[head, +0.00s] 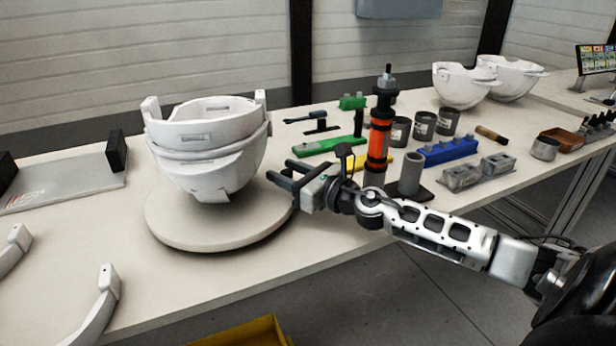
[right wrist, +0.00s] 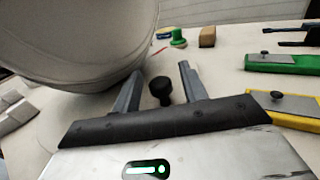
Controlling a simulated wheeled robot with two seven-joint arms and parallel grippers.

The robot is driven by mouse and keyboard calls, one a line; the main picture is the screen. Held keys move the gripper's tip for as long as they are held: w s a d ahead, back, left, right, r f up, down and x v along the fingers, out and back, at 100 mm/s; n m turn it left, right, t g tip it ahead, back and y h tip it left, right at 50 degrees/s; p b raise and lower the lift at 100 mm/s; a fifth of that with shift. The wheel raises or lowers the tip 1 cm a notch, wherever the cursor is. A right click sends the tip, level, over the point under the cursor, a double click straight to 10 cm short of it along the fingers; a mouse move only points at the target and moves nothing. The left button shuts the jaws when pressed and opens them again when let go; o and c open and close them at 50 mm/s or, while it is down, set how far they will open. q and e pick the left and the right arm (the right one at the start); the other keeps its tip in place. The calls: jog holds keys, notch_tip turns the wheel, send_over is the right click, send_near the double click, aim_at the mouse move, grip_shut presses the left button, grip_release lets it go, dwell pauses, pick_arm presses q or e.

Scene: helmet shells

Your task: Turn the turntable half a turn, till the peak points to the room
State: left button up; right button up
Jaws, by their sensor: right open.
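The turntable (head: 180,230) is a round, pale disc on the bench at left centre in the head view. A white helmet shell (head: 208,150) stands on it, with upright tabs at its upper sides. I cannot tell for sure which part is the peak. My right gripper (head: 281,173) is open at the disc's right edge, its fingers pointing left. In the right wrist view a black knob (right wrist: 161,91) stands between the two open fingers, apparently not clamped. The shell (right wrist: 80,40) curves close above and left of the fingers. My left gripper is not in view.
An orange and black tool (head: 379,140) stands upright just right of my right gripper. More white shells (head: 465,82) stand at the back right. White curved pieces (head: 98,305) lie front left.

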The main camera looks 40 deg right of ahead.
jog(key=b+v, duration=0.2)
jog(key=v, duration=1.3)
jog(key=shift+s+d+b, duration=0.2)
jog(key=shift+s+b, duration=0.1)
jog(key=shift+b, duration=0.05)
